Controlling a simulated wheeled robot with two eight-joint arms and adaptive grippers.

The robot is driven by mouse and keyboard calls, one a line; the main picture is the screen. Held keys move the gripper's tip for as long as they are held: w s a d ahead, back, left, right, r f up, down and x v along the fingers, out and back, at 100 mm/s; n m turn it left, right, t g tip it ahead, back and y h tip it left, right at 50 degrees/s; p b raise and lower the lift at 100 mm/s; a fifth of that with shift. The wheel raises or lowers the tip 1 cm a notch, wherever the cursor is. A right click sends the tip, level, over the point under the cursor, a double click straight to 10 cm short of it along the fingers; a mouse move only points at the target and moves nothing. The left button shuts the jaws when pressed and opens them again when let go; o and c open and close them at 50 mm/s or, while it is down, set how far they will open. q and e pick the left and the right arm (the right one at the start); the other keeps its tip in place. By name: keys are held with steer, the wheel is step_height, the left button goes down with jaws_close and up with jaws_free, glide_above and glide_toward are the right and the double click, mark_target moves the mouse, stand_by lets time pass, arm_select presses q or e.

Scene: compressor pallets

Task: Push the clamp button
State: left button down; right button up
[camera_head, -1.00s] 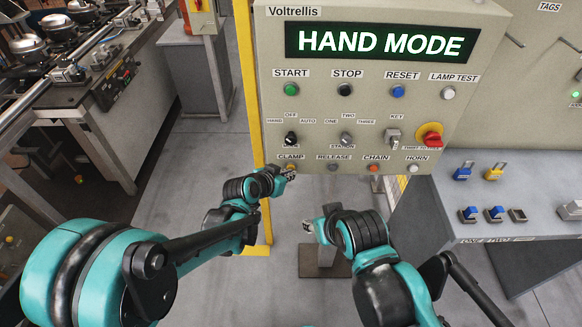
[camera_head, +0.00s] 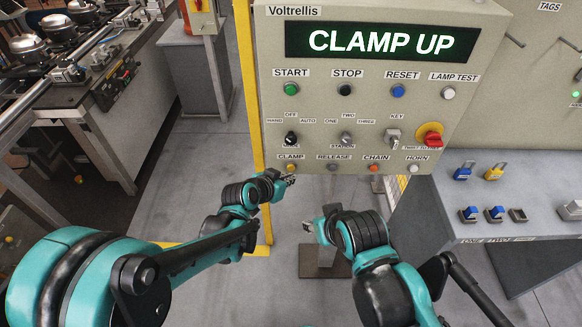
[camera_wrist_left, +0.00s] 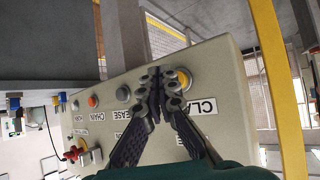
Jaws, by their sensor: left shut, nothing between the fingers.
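The grey control box (camera_head: 265,120) carries a row of small buttons along its lower edge. The amber clamp button (camera_head: 291,167) is at the left end of that row, under its CLAMP label. My left gripper (camera_head: 290,181) is shut and empty just below the button in the head view. In the left wrist view the shut fingers (camera_wrist_left: 160,82) show beside the clamp button (camera_wrist_left: 184,78), and a gap to it is hard to judge. The display (camera_head: 382,42) reads CLAMP UP. My right gripper (camera_head: 308,226) is low and apart from the box; its finger state is unclear.
The release button (camera_head: 333,167) is right of the clamp button, then the orange chain button (camera_head: 374,167) and the horn button (camera_head: 413,168). A yellow post (camera_head: 248,90) stands left of the box. A grey bench (camera_head: 520,215) with padlocks is at the right.

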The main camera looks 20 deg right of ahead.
arm_select(q)
steer(key=s, duration=0.2)
steer(key=s+a, duration=0.1)
steer(key=s, duration=0.2)
steer(key=shift+s+a, duration=0.3)
steer(key=shift+s, duration=0.05)
stand_by(0.9)
steer(key=s+a+r+n+y, duration=0.2)
steer(key=s+a+n, duration=0.1)
steer(key=a, duration=0.7)
steer(key=s+a+r+n+y, duration=0.1)
steer(key=s+a+n+y, duration=0.2)
steer(key=s+a, duration=0.3)
steer(key=s+a+r+n+y, duration=0.2)
steer(key=s+a+n, duration=0.1)
steer(key=a, duration=1.2)
steer(key=shift+s+a+r+y, duration=0.3)
steer(key=shift+s+y, duration=0.1)
steer(key=shift+s, duration=0.5)
